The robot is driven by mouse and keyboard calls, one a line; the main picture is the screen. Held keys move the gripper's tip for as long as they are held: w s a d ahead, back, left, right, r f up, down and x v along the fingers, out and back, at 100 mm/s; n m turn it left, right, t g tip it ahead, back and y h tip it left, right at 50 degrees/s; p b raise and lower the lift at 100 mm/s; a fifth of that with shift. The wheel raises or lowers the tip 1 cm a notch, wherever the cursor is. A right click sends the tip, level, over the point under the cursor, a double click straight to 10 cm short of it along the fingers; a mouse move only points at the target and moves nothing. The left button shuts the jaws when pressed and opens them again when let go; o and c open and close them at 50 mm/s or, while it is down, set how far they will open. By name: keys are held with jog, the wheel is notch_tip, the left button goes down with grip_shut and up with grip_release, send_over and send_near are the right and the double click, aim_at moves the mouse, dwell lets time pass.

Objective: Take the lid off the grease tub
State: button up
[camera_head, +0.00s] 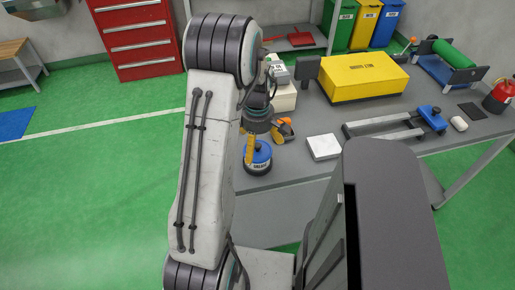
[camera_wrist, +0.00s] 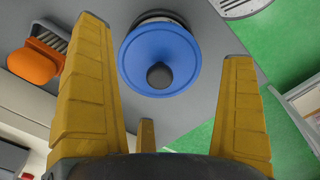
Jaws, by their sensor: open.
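The grease tub (camera_head: 258,167) stands upright on the grey workbench, near its left front corner, with a label on its side. Its blue lid (camera_wrist: 159,58) has a dark round knob (camera_wrist: 160,75) and sits on the tub; the lid also shows in the head view (camera_head: 261,152). My gripper (camera_wrist: 165,100) is open, its yellow fingers spread wide apart with the lid between and beyond them in the wrist view. In the head view my gripper (camera_head: 250,148) points down over the tub, partly hidden by my arm. No clear contact with the knob shows.
An orange-handled brush (camera_wrist: 36,65) lies close to the tub. A white block (camera_head: 323,147), a yellow case (camera_head: 362,77) and a blue-ended clamp (camera_head: 430,117) are on the workbench (camera_head: 300,180). White and grey boxes stand behind my gripper. Green floor lies beyond the left edge.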

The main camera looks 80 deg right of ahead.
jog(key=shift+f, duration=0.95)
jog(key=c, duration=0.8)
jog(key=shift+c, duration=0.3)
